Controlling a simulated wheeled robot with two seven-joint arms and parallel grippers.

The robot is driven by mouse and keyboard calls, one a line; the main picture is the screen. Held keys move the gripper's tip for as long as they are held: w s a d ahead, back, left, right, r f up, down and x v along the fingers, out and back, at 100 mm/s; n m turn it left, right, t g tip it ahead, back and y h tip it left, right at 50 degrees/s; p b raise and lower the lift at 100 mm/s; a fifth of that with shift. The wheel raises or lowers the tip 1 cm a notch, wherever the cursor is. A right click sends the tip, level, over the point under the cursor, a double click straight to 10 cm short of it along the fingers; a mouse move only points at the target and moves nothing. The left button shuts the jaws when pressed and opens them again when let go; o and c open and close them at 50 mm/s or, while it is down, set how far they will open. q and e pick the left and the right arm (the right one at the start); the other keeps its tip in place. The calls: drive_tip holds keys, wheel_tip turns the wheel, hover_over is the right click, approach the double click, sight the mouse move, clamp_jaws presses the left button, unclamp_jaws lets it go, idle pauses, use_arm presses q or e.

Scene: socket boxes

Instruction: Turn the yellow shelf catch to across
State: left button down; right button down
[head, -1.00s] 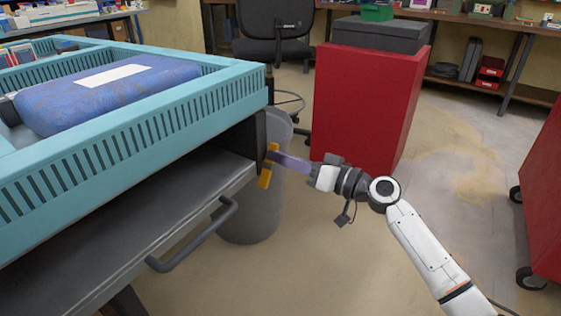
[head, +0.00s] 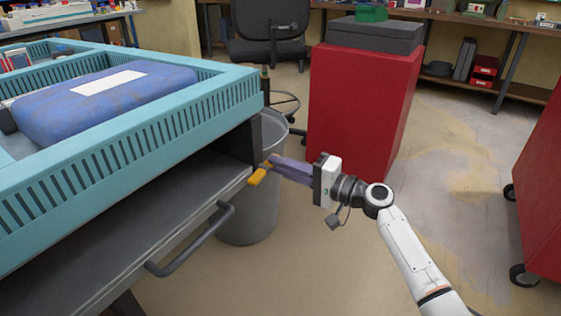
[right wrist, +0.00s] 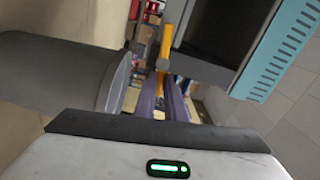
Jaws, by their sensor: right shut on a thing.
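The yellow shelf catch (head: 257,177) is at the right front corner of the dark shelf (head: 150,215), under the teal tray. In the head view it slants down to the left. It also shows in the right wrist view (right wrist: 166,45), just beyond the fingertips. My right gripper (head: 272,162) has its purple fingers shut on the catch. It also shows in the right wrist view (right wrist: 162,85), with part of the catch between the fingers. My left gripper is not in view.
The teal tray (head: 120,160) holds a blue package (head: 110,100). A dark handle (head: 195,240) sticks out from the shelf front. A grey bin (head: 250,220) stands behind the catch. A red cabinet (head: 360,110) stands beyond my right arm. The floor at right is partly clear.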

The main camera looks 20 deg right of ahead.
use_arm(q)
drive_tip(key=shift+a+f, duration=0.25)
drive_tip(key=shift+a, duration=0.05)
use_arm(e)
drive_tip(key=shift+f+m, duration=0.3)
drive_tip(key=shift+m, duration=0.5)
use_arm(q)
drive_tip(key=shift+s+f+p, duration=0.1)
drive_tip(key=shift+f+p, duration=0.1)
drive_tip(key=shift+p, duration=0.1)
use_arm(e)
drive_tip(key=c, duration=1.8)
unclamp_jaws()
drive_tip(key=shift+s, duration=0.1)
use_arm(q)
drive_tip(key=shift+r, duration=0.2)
use_arm(e)
drive_tip(key=shift+d, duration=0.1)
